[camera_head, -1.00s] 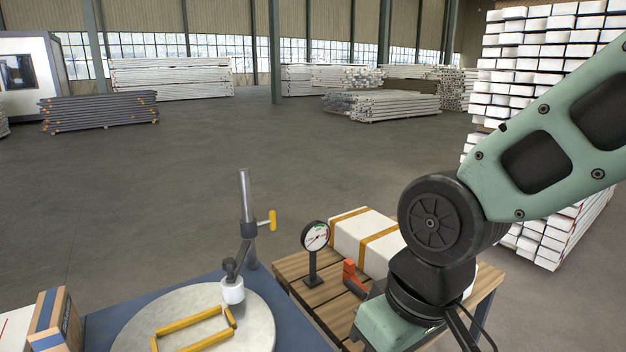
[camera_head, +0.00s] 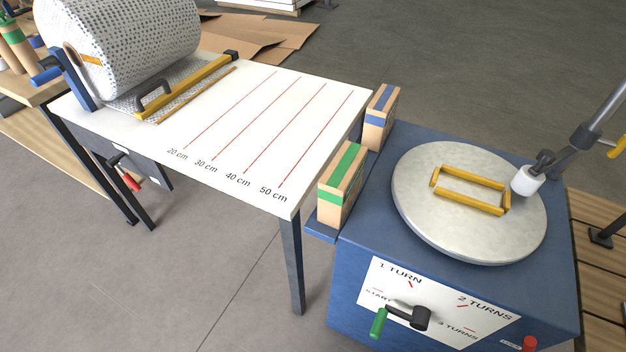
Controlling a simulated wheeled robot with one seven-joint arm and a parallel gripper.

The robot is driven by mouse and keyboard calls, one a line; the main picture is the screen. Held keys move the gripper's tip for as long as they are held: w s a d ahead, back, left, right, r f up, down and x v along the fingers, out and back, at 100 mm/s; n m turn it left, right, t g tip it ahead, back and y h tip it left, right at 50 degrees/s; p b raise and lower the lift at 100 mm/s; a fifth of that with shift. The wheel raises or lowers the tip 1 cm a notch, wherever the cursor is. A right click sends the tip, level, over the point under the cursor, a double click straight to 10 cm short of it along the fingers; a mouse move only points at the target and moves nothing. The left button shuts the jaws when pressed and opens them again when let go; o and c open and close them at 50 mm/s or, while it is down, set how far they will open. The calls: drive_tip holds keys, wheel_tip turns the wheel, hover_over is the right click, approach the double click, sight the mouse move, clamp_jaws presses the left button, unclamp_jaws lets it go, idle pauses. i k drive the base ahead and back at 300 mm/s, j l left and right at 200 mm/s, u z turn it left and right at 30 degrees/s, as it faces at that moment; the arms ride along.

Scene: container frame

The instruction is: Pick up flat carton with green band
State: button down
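The flat carton with a green band (camera_head: 335,198) stands on edge at the left side of the blue turntable machine (camera_head: 385,170). It is tan cardboard, with the green band running over its top and down its side. A similar carton with a blue band (camera_head: 376,122) stands behind it, a small gap apart. My gripper is not in view, and none of my arm shows now.
The white measuring table (camera_head: 250,120) with red lines and a bubble-wrap roll (camera_head: 125,45) is at the left. The round plate (camera_head: 440,225) carries a yellow frame (camera_head: 472,208). Grey floor is open at lower left.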

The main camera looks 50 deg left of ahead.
sight(338, 186)
drive_tip(key=u, duration=1.65)
drive_tip(key=j+z, duration=0.1)
drive_tip(key=j, duration=0.7)
drive_tip(key=k+j+z, duration=0.1)
drive_tip(key=j, duration=0.65)
